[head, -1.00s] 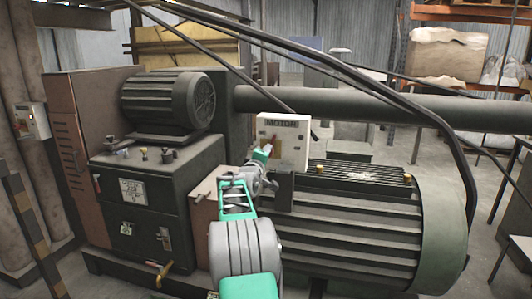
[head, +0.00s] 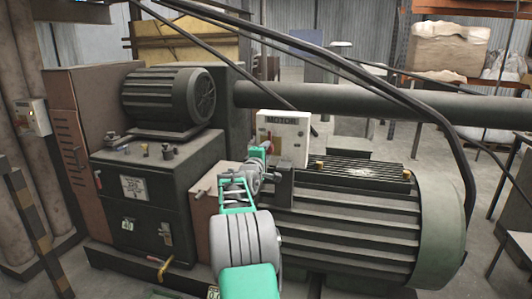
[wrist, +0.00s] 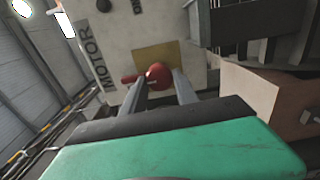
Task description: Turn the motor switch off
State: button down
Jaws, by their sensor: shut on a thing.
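The motor switch box (head: 296,138) is a pale panel marked MOTOR, standing behind the large ribbed motor. In the wrist view the panel (wrist: 125,35) fills the upper middle, with its lettering running sideways at the left. The red switch handle (wrist: 157,74) has a round knob over a yellowish plate, and its red stem points left, toward the lettering. My gripper (wrist: 158,88) has one finger on each side of the handle and is shut on it. In the head view my gripper (head: 259,150) is at the box's lower left and largely hides the handle.
The large ribbed motor (head: 350,225) lies to the right and a dark machine cabinet (head: 145,205) stands to the left. A smaller motor (head: 165,98) sits on the cabinet. Dark cables (head: 405,95) and a thick pipe (head: 350,99) pass behind and to the right.

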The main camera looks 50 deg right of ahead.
jog(key=c, duration=0.9)
grip_release()
jog(key=shift+c, duration=0.2)
jog(key=v, duration=0.7)
jog(key=shift+a+b, duration=0.4)
jog(key=shift+s, duration=0.15)
